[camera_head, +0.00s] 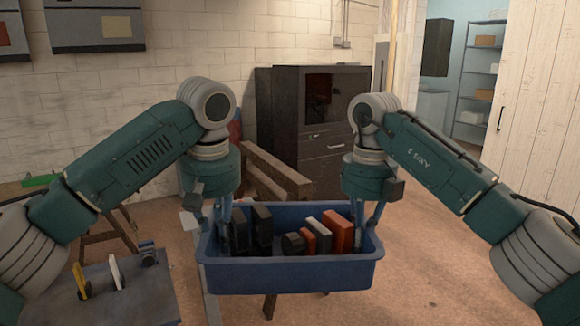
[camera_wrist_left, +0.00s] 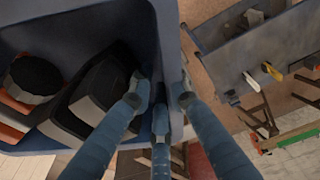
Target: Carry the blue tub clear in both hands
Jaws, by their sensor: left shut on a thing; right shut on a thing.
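The blue tub (camera_head: 290,277) hangs level in front of me in the head view, above the floor. It holds several dark, orange and grey block-like items. My left gripper (camera_head: 222,232) is shut on the tub's left end wall. My right gripper (camera_head: 368,228) is shut on its right end wall. In the left wrist view, the fingers of my left gripper (camera_wrist_left: 164,98) straddle the tub's rim (camera_wrist_left: 167,30), with dark items just inside. The right fingertips are partly hidden by the tub wall.
A grey bench (camera_head: 130,300) with several small tools stands at lower left, close to the tub's left end. Wooden trestle beams (camera_head: 275,170) stand behind the tub. A dark cabinet (camera_head: 335,150) is further back. Open floor (camera_head: 430,270) lies to the right.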

